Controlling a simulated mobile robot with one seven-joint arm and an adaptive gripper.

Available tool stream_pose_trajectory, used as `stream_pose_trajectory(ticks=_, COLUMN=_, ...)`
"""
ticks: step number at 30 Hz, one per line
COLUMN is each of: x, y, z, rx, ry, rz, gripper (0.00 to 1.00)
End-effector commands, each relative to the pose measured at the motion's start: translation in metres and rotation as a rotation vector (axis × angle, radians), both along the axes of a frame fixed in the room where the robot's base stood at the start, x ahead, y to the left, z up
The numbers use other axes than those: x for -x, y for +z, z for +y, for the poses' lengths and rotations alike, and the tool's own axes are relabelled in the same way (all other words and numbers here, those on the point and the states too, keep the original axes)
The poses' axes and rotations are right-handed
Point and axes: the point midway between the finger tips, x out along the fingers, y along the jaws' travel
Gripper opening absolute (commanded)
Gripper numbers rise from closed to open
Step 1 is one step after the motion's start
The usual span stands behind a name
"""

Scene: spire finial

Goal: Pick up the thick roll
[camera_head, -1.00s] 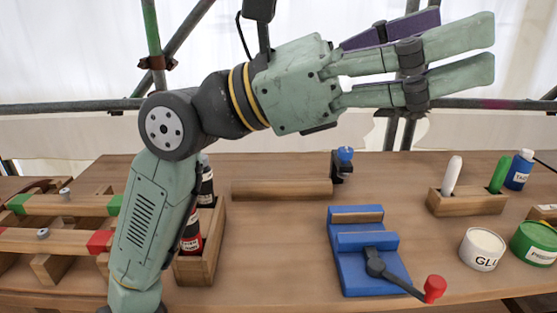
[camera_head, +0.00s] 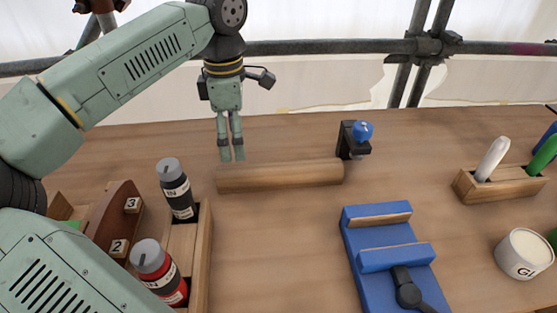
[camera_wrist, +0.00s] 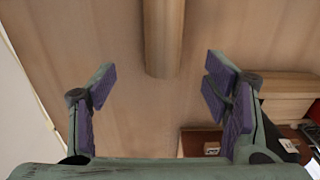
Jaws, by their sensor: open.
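The thick roll (camera_head: 290,176) is a pale brown wooden cylinder lying crosswise on the workbench, in the middle of the head view. My gripper (camera_head: 232,158) points down just above the bench near the left end of the roll; it looks apart from the roll. In the wrist view the roll (camera_wrist: 163,38) comes in from the top edge, and its near end lies centred between my spread fingers (camera_wrist: 159,88). The fingers are open with nothing between their pads.
A black stand with a blue knob (camera_head: 354,140) is close to the roll's right end. A blue vise (camera_head: 385,245) stands in front on the right. A wooden rack with bottles (camera_head: 205,245) is at front left. A pen block (camera_head: 500,184) and white tub (camera_head: 524,253) are farther right.

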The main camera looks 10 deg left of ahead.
Motion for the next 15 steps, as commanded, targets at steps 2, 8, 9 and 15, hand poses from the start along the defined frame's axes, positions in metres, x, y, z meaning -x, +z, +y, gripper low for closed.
stream_pose_trajectory(ticks=2, x=0.001, y=-0.013, z=0.001, rx=-0.002, ry=0.001, rz=0.003, gripper=0.7)
stream_pose_trajectory(ticks=8, x=0.0, y=-0.047, z=0.0, rx=0.002, ry=0.0, rz=0.002, gripper=0.7)
stream_pose_trajectory(ticks=9, x=0.0, y=-0.051, z=0.0, rx=0.001, ry=0.0, rz=0.001, gripper=0.7)
stream_pose_trajectory(ticks=15, x=0.0, y=-0.064, z=-0.001, rx=0.001, ry=-0.001, rz=0.001, gripper=0.7)
